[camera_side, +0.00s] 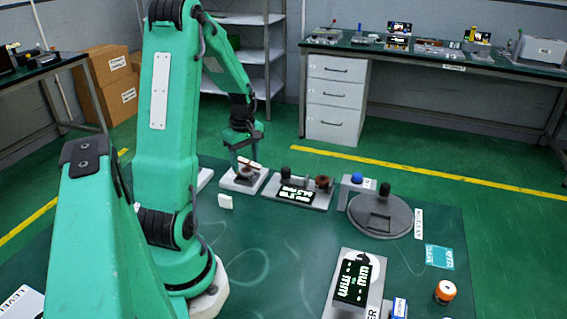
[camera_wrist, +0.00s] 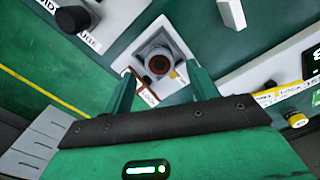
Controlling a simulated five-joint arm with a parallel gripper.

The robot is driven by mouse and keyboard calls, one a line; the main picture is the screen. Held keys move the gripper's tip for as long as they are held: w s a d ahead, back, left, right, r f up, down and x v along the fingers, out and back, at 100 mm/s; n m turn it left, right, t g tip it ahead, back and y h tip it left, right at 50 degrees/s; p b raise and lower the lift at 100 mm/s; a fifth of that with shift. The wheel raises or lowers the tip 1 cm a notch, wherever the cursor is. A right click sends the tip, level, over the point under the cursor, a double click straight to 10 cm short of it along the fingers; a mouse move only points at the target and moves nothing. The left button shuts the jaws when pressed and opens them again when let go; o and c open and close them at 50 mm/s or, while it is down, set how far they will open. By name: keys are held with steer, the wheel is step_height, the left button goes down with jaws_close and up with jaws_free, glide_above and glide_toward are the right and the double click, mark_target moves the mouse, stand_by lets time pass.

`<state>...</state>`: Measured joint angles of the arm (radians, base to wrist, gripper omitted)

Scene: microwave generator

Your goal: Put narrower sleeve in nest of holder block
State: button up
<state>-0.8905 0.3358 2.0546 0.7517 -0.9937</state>
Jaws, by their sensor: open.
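My gripper (camera_side: 246,155) hangs above a small pale block (camera_side: 232,183), which looks like the holder block. In the wrist view the open fingers of my gripper (camera_wrist: 161,71) stand either side of the block (camera_wrist: 176,36). A dark round fitting with a reddish-brown ring (camera_wrist: 158,64) sits on it, between the fingers in the picture. I see no contact with the fingers. I cannot tell whether the ring is a sleeve or part of the nest. A brown cup-like piece (camera_side: 323,183) stands on the neighbouring display unit. I cannot tell which piece is the narrower sleeve.
The display unit (camera_side: 296,194) is just right of the block, with a dark knob on it. A grey round station (camera_side: 380,215) stands farther right. A second display panel (camera_side: 352,282) and an orange-capped jar (camera_side: 445,291) are in front. The mat's middle is mostly clear.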

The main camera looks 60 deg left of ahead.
mark_target(248, 171)
step_height(248, 171, up, 9)
stand_by(0.4)
stand_by(0.5)
steer(key=w+d+r+m+t+y, duration=0.15)
steer(key=d+r+m, duration=0.3)
steer(key=d, duration=0.45)
steer(key=w+d+r+m+t, duration=0.1)
steer(key=w+d+r+m, duration=0.15)
steer(key=d+m, duration=0.45)
steer(key=s+d+r+m+t, duration=0.1)
steer(key=s+d+m, duration=0.2)
steer(key=d+m, duration=0.2)
steer(key=s+d+m+t+h, duration=0.1)
steer(key=s+d+m+t, duration=0.1)
steer(key=d+m, duration=0.3)
steer(key=s+d, duration=0.1)
steer(key=d, duration=0.3)
steer(key=shift+s+d+r, duration=0.15)
steer(key=shift+d+r, duration=0.1)
steer(key=shift+r, duration=0.1)
